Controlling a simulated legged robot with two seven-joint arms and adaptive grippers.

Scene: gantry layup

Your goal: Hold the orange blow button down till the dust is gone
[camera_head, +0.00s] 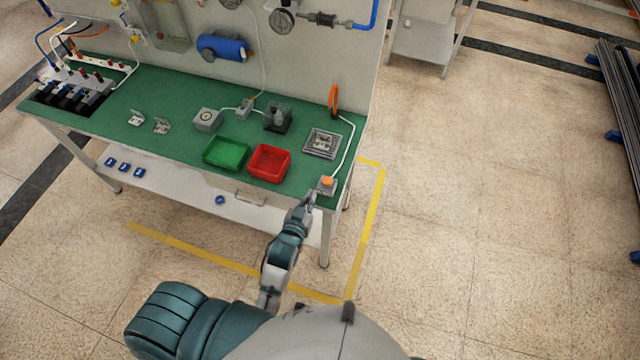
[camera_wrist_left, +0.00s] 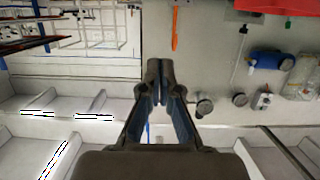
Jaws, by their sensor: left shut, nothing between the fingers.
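The orange blow button (camera_head: 328,181) sits on a small grey box at the front right corner of the green bench. A square grey metal plate (camera_head: 322,143) lies behind it on the bench; it is too small to tell how much dust is on it. My left gripper (camera_head: 311,197) is at the bench's front edge, just left of and nearer than the button. Its fingers are shut and empty, and they also show together in the wrist view (camera_wrist_left: 163,74). The button does not show in the wrist view. I cannot tell any contact with it. My right gripper is out of view.
A red tray (camera_head: 286,170) and a green tray (camera_head: 206,154) stand left of the button box. An orange hook-shaped piece (camera_head: 333,98) is at the back panel, with a pale hose running down to the bench.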

